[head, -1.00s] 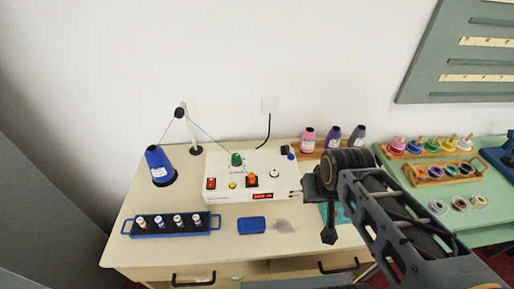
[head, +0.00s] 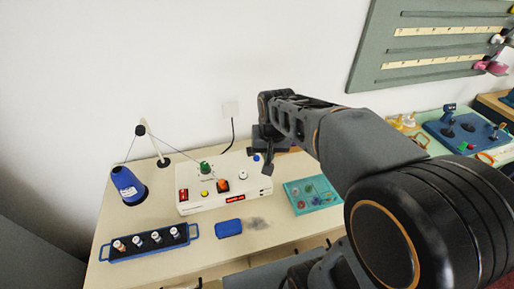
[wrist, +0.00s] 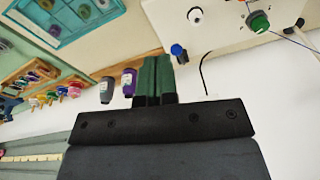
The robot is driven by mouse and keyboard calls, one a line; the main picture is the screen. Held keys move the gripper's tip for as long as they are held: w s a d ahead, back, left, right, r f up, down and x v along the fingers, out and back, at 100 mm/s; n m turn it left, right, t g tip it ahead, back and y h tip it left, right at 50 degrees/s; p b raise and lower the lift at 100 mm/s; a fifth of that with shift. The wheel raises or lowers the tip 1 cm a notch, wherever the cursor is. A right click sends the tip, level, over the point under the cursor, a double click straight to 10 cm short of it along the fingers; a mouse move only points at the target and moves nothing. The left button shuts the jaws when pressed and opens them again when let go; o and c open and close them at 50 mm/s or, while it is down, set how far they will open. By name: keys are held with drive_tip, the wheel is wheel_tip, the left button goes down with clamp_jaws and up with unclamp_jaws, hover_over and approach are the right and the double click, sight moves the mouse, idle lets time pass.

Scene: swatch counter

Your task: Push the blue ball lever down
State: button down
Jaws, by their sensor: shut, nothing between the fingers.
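The lever with a blue ball tip (head: 256,157) stands upright at the back right corner of the white machine (head: 205,204). It also shows in the wrist view (wrist: 177,50), just right of my fingertips. My gripper (head: 267,168) is shut and empty, pointing down beside the lever on its right in the head view. In the wrist view my closed green-and-dark fingers (wrist: 155,62) are close to the ball, with a small gap visible between them. Whether the fingertips are level with the ball is hard to tell.
The machine carries a green knob (head: 205,167), an orange control (head: 222,186) and a white knob (head: 243,175). A blue cone spool (head: 127,184) stands left. Bottles (wrist: 107,90) stand near my fingers in the wrist view. A teal tray (head: 312,207) lies right of the machine.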

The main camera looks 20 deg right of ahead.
drive_tip(key=w+f+m+g+p, duration=0.1)
drive_tip(key=w+p, duration=0.4)
drive_tip(key=w, duration=0.6)
drive_tip(key=shift+w+f+m+g+p, duration=0.2)
drive_tip(key=shift+f+m+g+p, duration=0.15)
drive_tip(key=shift+m+g, duration=0.7)
drive_tip(key=shift+d+f, duration=0.1)
drive_tip(key=shift+s+f+b, duration=0.15)
drive_tip(key=shift+f+b, duration=1.05)
drive_tip(key=shift+f, duration=0.55)
drive_tip(key=shift+s+f+b, duration=0.15)
drive_tip(key=shift+f+b, duration=1)
drive_tip(key=shift+f, duration=0.55)
